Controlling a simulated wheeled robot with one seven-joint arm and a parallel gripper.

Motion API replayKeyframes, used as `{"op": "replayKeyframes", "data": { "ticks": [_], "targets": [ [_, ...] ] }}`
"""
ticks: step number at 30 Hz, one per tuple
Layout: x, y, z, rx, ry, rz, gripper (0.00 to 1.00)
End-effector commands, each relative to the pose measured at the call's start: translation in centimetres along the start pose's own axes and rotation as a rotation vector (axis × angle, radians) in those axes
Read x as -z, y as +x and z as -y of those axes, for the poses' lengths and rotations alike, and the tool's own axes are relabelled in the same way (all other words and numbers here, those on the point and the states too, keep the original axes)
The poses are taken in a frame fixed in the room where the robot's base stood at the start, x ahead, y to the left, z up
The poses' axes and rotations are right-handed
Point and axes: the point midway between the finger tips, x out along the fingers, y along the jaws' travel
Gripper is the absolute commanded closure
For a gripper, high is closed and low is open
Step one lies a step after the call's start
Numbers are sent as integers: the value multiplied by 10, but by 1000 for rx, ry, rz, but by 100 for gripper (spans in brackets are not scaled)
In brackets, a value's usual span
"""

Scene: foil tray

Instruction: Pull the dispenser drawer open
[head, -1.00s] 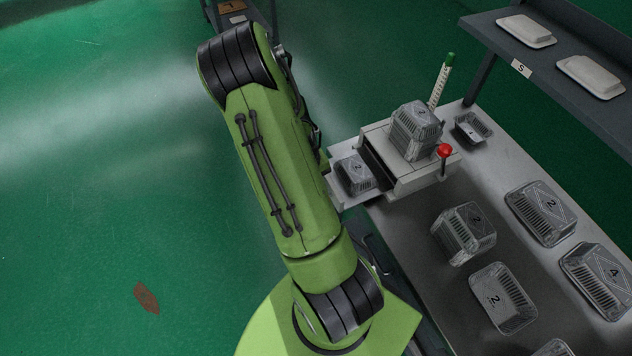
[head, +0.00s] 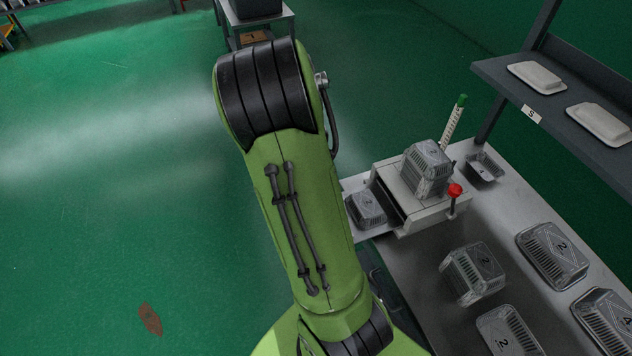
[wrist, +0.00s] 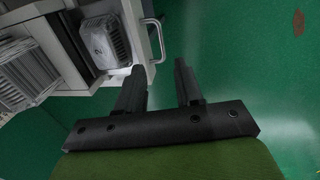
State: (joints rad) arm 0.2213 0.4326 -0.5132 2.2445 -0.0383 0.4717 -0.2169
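My gripper (wrist: 159,68) is open and empty. In the wrist picture its fingertips lie just below the handle, apart from it as far as I can tell. In the head view my arm hides the gripper and the handle.
A stack of foil trays (head: 427,167) sits on the dispenser, beside a red knob (head: 455,190) and a green-capped post (head: 452,125). More foil trays (head: 472,272) stand on the table (head: 410,270). A shelf (head: 500,72) overhangs the right.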

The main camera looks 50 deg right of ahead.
Motion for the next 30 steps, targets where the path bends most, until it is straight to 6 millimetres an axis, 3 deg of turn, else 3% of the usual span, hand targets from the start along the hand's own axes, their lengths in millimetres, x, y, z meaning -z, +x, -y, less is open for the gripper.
{"op": "replayKeyframes", "data": {
  "ticks": [1,6,26,29,30],
  "targets": [
    [2,-16,0,1,-3,-8,64],
    [1,-42,0,0,-2,-3,64],
    [0,-48,1,3,-3,-3,64],
    [-2,-65,16,41,-23,-41,64],
    [-5,-79,27,70,-40,-71,64]
  ]
}}
